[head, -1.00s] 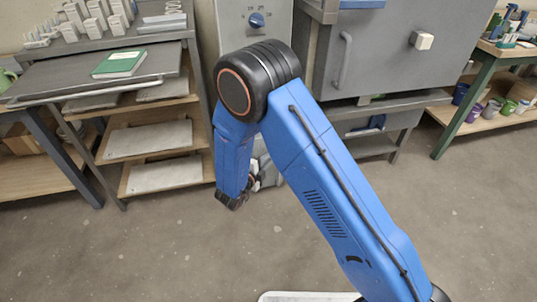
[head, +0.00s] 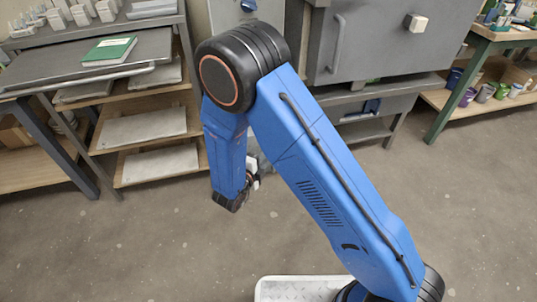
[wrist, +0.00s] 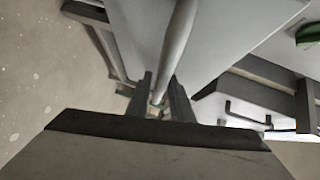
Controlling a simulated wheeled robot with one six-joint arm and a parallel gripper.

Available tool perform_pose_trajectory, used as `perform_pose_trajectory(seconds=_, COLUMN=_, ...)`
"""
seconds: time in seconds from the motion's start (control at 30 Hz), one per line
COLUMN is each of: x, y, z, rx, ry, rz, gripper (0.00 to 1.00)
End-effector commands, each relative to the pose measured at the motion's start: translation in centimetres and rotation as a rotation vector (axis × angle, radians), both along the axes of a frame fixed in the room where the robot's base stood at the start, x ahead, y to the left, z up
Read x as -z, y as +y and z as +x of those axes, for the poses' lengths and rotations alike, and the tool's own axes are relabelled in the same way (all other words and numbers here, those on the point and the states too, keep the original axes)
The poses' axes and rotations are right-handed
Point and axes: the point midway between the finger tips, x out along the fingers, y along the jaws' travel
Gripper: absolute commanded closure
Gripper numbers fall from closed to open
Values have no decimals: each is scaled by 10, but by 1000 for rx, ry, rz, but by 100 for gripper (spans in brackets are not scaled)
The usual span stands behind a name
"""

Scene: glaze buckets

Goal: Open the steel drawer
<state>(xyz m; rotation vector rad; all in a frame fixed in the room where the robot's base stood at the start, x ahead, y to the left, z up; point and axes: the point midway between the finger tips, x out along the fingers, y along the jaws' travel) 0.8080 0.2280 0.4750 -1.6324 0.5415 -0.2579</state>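A grey steel worktop (head: 155,45) with a light grey bar (head: 95,83) along its front edge stands at the left in the head view. I cannot tell for sure whether this is the steel drawer. Another grey steel front (head: 345,108) sits under the large cabinet. In the wrist view the two dark fingers of my gripper (wrist: 163,98) stand apart. A smooth light grey bar (wrist: 178,40) runs from the top edge down to the gap between them. I see no clear contact with it. In the head view my arm hides the fingers.
A green book (head: 108,50) lies on the steel worktop. The large grey cabinet (head: 385,45) has a vertical handle (head: 337,43). A green-legged bench (head: 450,95) is at the right. The floor in front is clear.

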Motion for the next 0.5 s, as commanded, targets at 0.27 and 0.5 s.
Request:
perform_pose_trajectory(seconds=0.27, x=-1, y=2, z=-4, rx=0, ry=-1, rz=0, gripper=80)
perform_pose_trajectory(seconds=0.5, x=-6, y=18, z=-31, rx=-3, ry=-1, rz=0, gripper=80)
